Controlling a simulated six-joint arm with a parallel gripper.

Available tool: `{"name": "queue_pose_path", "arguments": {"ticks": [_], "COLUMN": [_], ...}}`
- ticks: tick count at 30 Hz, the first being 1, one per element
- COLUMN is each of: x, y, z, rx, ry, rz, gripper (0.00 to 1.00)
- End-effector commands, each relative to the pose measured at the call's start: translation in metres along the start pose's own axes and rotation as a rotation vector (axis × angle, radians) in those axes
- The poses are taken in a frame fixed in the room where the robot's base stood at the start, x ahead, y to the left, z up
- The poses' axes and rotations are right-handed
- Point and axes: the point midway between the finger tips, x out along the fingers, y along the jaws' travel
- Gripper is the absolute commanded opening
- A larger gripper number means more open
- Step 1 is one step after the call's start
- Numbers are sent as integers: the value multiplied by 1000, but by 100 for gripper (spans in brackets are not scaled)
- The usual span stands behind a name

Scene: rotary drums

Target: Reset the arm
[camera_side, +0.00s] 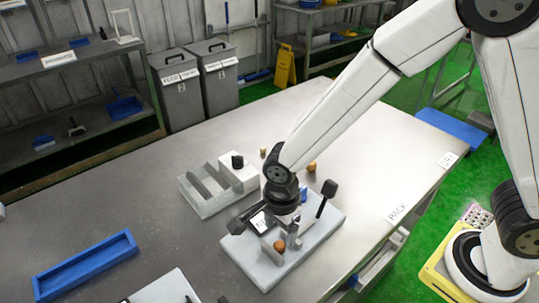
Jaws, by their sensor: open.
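My gripper (285,240) is at the lower end of my white arm, low over a pale grey base plate (262,264) on the metal table. The plate bears a small fixture with a black-knobbed lever (329,190) standing up and tilted to its right. A small orange-brown round object (280,246) shows right by the fingers. The fingers are small and partly mixed with the fixture behind them, so I cannot tell whether they touch anything.
A grey divided tray (205,190) with a black-knobbed white block (238,170) stands behind left of the plate. A long blue tray (85,265) lies at the left. Another pale plate (168,290) is at the front edge. Small brown objects (312,166) lie behind my wrist. The table's middle left is clear.

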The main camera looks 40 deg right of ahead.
Motion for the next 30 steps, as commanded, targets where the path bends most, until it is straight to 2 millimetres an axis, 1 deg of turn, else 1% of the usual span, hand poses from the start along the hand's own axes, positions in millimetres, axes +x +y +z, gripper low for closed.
{"name": "queue_pose_path", "arguments": {"ticks": [3,7,16,20,23,26,30], "x": [-12,-21,-25,-25,-26,-28,-32], "y": [0,0,0,-6,-15,-27,-47], "z": [0,0,-1,-9,-23,-46,-87], "rx": [0,0,-2,-20,-59,-123,-248], "ry": [-1,-1,1,1,5,16,49], "rz": [-2,-1,-1,-22,-60,-115,-214], "gripper": [78,78,78,78,78,78,78]}}
